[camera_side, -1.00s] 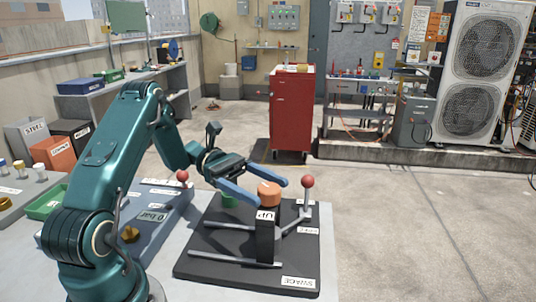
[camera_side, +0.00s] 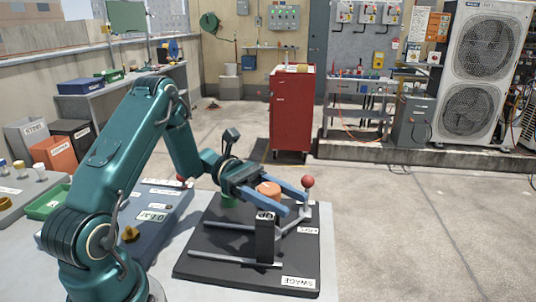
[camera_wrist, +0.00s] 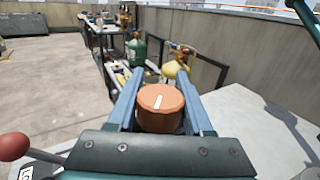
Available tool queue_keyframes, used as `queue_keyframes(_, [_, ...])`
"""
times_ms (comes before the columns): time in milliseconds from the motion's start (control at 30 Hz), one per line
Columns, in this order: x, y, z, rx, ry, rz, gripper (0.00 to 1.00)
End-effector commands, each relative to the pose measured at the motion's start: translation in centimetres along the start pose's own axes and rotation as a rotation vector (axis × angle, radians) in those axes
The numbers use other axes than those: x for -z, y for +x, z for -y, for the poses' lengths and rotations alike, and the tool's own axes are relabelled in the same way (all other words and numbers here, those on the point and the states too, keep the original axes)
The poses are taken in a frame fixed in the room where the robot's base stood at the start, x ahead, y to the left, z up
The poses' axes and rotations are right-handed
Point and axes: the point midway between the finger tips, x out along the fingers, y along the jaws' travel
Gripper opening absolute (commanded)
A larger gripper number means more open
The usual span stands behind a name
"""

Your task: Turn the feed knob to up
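The orange feed knob (camera_side: 268,188) sits on top of a black post (camera_side: 265,245) on a dark board. A white label on the post, reading UP, is partly covered by my near finger in the side view. My gripper (camera_side: 291,200) has its blue fingers on either side of the knob, with the tips reaching past it. In the wrist view the knob (camera_wrist: 160,108) sits between the fingers, which appear to touch its sides. The knob's white mark points away from my wrist, leaning slightly right.
A red-ball lever (camera_side: 307,183) stands just right of my fingertips; its red ball also shows at left in the wrist view (camera_wrist: 14,146). Grey rails (camera_side: 235,258) and a SWAGE label (camera_side: 298,283) lie on the board (camera_side: 205,270). A blue-grey box with a gauge (camera_side: 152,216) stands left.

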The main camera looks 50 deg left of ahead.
Motion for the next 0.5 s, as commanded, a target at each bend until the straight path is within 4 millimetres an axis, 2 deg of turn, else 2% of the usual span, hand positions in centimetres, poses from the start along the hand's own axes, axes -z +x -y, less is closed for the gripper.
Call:
queue_keyframes(167, [-0.03, 0.0, -0.03, -0.017, -0.001, 0.001, 0.0])
queue_keyframes(500, [-0.1, -0.03, -0.68, -0.217, -0.001, 0.004, 0.0])
